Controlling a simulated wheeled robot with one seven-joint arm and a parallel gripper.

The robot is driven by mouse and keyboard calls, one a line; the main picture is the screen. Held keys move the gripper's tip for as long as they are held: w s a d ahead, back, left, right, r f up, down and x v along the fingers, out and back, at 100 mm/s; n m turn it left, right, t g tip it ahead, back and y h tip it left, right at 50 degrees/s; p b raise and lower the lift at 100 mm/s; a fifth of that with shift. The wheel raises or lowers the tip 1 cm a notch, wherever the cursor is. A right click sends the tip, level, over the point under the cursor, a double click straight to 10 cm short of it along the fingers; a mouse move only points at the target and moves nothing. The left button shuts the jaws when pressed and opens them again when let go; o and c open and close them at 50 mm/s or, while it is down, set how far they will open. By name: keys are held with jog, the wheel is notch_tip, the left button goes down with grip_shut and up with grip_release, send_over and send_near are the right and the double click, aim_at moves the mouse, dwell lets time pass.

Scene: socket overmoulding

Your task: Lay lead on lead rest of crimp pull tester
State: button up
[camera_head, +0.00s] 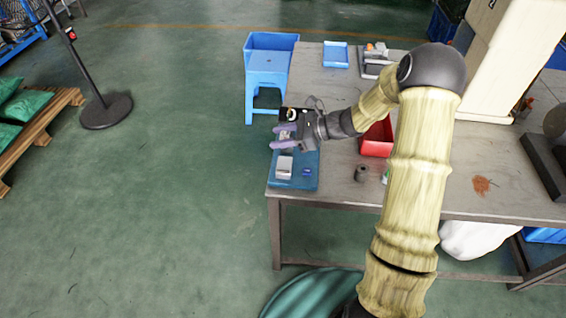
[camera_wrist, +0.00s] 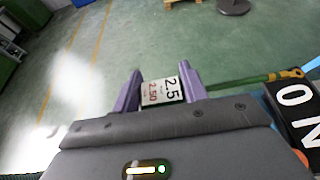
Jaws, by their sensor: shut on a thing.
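My gripper (camera_head: 279,136) is over the left edge of the table, above the blue base of what looks like the crimp pull tester (camera_head: 305,180). In the wrist view, its purple fingers (camera_wrist: 160,88) are shut around a small white tag marked 2.5 and 2.50. The green lead (camera_wrist: 240,79) extends from beside the right finger to a brass-coloured end at the right. The tag seems to belong to the lead. A black plate with white letters (camera_wrist: 293,108), likely on the tester, is close below the lead's end. I cannot make out the lead rest.
A grey block (camera_head: 284,166) and a small blue part (camera_head: 307,172) are on the blue base. A red bin (camera_head: 377,138) and a dark cylinder (camera_head: 361,173) stand to its right. A blue tray (camera_head: 336,55) is at the back. Open floor lies left of the table.

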send_over(281, 165)
notch_tip(281, 165, down, 6)
jog(key=shift+w, duration=0.1)
jog(key=shift+f, duration=1.85)
jog(key=shift+f, duration=0.15)
jog(key=o, duration=1.1)
jog(key=shift+c, duration=0.2)
jog(key=v, duration=1.2)
jog(key=shift+r+b, duration=0.25)
jog(key=shift+b, duration=0.2)
